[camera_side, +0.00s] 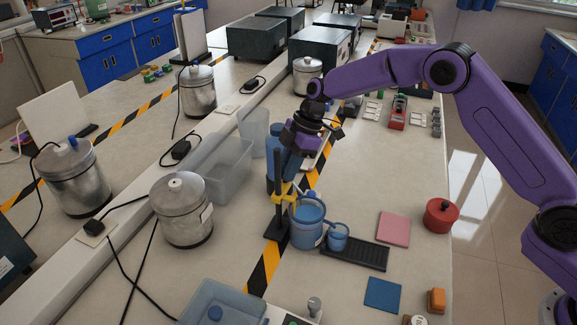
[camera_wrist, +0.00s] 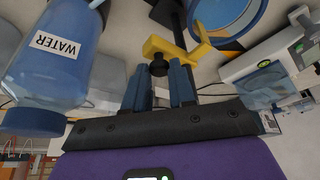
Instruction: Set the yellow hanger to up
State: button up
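The yellow hanger (camera_side: 285,193) sits partway up a dark upright stand (camera_side: 279,215). In the wrist view the yellow hanger (camera_wrist: 172,48) appears just beyond my fingertips, with a dark knob (camera_wrist: 158,68) on its near side. My gripper (camera_side: 292,168) is close above the hanger in the side view. In the wrist view my gripper (camera_wrist: 161,80) has its two blue fingers spread apart, with the knob showing in the gap between them. I see nothing gripped. Whether the fingertips touch the knob or hanger cannot be told.
A blue container (camera_side: 306,228) and a small blue cup (camera_side: 338,238) stand right of the stand. A bottle labelled WATER (camera_wrist: 55,55) is close to my gripper's left in the wrist view. A clear bin (camera_side: 226,168) and metal canister (camera_side: 182,210) stand left.

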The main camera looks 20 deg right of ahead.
grip_shut()
notch_tip(320, 180, up, 10)
jog(key=shift+r, duration=0.15)
jog(key=o, duration=0.8)
grip_release()
jog(key=v, duration=1.7)
jog(key=shift+d, duration=0.15)
jog(key=shift+s, duration=0.15)
